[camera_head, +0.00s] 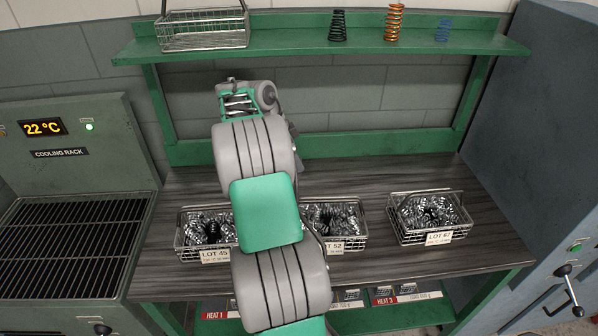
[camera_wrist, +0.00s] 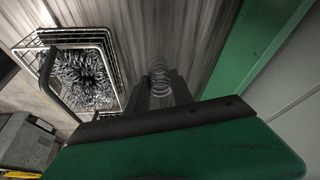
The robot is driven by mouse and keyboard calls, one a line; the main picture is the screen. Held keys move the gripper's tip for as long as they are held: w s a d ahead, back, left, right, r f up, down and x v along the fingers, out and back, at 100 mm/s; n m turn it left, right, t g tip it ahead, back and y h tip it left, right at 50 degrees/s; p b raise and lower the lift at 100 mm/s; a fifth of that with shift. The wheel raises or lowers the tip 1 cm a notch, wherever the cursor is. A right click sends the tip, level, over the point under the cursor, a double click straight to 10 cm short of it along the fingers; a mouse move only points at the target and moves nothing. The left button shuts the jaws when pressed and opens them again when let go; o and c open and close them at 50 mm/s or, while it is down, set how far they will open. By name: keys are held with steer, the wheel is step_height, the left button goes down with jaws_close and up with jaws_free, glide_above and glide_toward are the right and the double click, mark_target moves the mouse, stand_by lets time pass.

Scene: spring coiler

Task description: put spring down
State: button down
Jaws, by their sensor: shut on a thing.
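A silvery coil spring (camera_wrist: 159,80) sits between the fingers of my gripper in the wrist view, its coils showing past the fingertips. My gripper (camera_wrist: 162,91) is shut on it, over the dark wood-grain bench (camera_wrist: 135,20). The wrist view shows a wire basket full of springs (camera_wrist: 115,88) to the left of the held spring, apart from it. In the head view my arm reaches over the bench towards its back, and my gripper and the spring are hidden behind the arm. I cannot tell how high the spring is above the bench.
Wire baskets labelled LOT 45 (camera_head: 203,254), LOT 52 (camera_head: 355,245) and LOT 67 (camera_head: 436,239) stand on the bench. A green shelf (camera_head: 290,45) behind carries an empty basket (camera_head: 203,44) and black, orange and blue springs. A cooling rack (camera_head: 70,240) stands left. Bench is clear behind LOT 67.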

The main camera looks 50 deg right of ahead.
steer(key=d+f, duration=0.1)
steer(key=w+d+f, duration=0.1)
steer(key=f, duration=0.1)
steer(key=w+d+f+p, duration=0.1)
steer(key=f, duration=0.1)
steer(key=shift+w, duration=0.15)
step_height(320, 180, down, 3)
steer(key=shift+r+p, duration=0.15)
steer(key=shift+p, duration=0.15)
steer(key=shift+f+b, duration=0.3)
steer(key=shift+f, duration=0.1)
steer(key=c, duration=1.1)
jaws_free()
steer(key=shift+r, duration=0.1)
